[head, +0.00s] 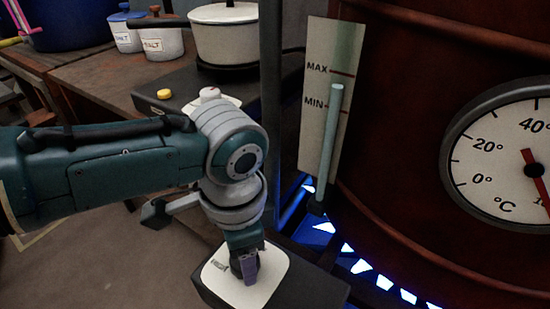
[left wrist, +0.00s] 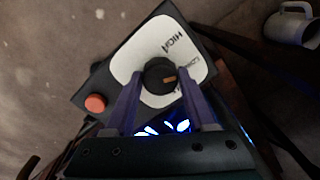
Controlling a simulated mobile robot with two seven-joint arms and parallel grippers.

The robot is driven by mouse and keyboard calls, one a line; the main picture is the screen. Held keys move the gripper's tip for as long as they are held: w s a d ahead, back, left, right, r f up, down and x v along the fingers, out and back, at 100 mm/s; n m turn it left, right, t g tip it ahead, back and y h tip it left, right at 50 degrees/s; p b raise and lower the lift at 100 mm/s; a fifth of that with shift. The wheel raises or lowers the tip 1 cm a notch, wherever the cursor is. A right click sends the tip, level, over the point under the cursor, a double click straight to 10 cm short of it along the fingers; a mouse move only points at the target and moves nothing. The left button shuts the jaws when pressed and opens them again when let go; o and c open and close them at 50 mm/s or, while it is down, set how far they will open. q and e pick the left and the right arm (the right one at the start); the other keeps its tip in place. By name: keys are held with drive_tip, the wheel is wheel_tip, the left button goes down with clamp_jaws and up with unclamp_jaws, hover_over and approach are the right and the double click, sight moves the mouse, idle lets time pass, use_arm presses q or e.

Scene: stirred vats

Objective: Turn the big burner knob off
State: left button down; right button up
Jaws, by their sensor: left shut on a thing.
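The big burner knob is a round black dial with an orange mark, seen in the left wrist view (left wrist: 157,70). It sits on a white plate (left wrist: 132,58) with HIGH and a second, hard-to-read label. The orange mark points right, below that second label. My left gripper (left wrist: 160,80) has its purple fingers on both sides of the knob, shut on it. In the head view my left gripper (head: 249,270) reaches down onto the white plate (head: 272,268) at bottom centre, hiding most of the knob. My right gripper is not in view.
Blue flames (head: 362,267) burn under the big red-brown vat (head: 410,60). A level gauge (head: 322,90) and a dial thermometer (head: 515,150) are on it. A smaller burner with a white pot (head: 225,40) stands behind my arm. A red button (left wrist: 95,103) is beside the plate.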

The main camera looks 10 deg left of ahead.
use_arm(q)
drive_tip(key=m, duration=0.2)
drive_tip(key=shift+m, duration=0.4)
drive_tip(key=m, duration=0.3)
drive_tip(key=shift+m+p, duration=0.3)
drive_tip(key=shift+p, duration=0.1)
drive_tip(key=m, duration=0.3)
drive_tip(key=shift+m, duration=1.7)
drive_tip(key=shift+c, duration=1.1)
unclamp_jaws()
wheel_tip(320, 180, up, 10)
drive_tip(key=p, duration=0.5)
